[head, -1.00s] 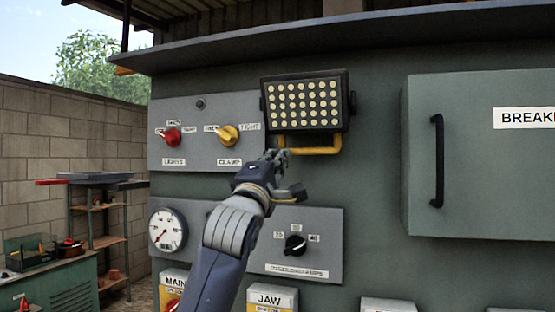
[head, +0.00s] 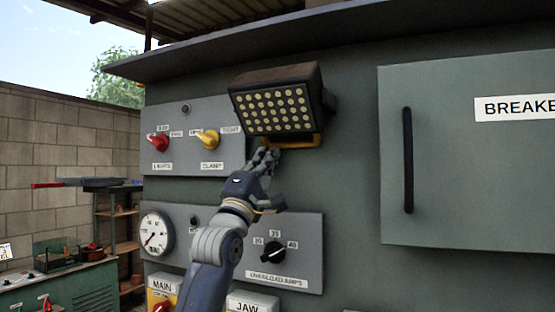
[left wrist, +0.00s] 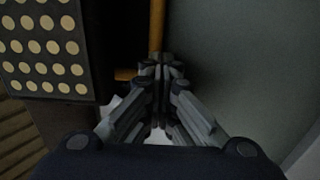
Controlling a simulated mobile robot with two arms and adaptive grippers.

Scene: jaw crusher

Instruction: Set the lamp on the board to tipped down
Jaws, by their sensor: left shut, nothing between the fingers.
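The lamp (head: 273,105) is a dark box with several rows of pale round lights, mounted on the grey-green board (head: 350,170). Its face now leans downward and its top shows. A yellow handle (head: 300,142) runs along its lower edge. My left gripper (head: 264,157) is shut just below the lamp, at the left part of the handle. In the left wrist view the shut fingers (left wrist: 160,75) are at the end of the yellow bar (left wrist: 156,30), with the lamp face (left wrist: 45,50) at upper left. Nothing shows between the fingers. My right gripper is in no view.
Left of the lamp is a panel with a red knob (head: 158,142) and a yellow knob (head: 208,139). Below are a gauge (head: 155,233) and a black dial (head: 274,252). A breaker door with a black handle (head: 408,160) is at right. A roof ledge (head: 330,45) juts out above.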

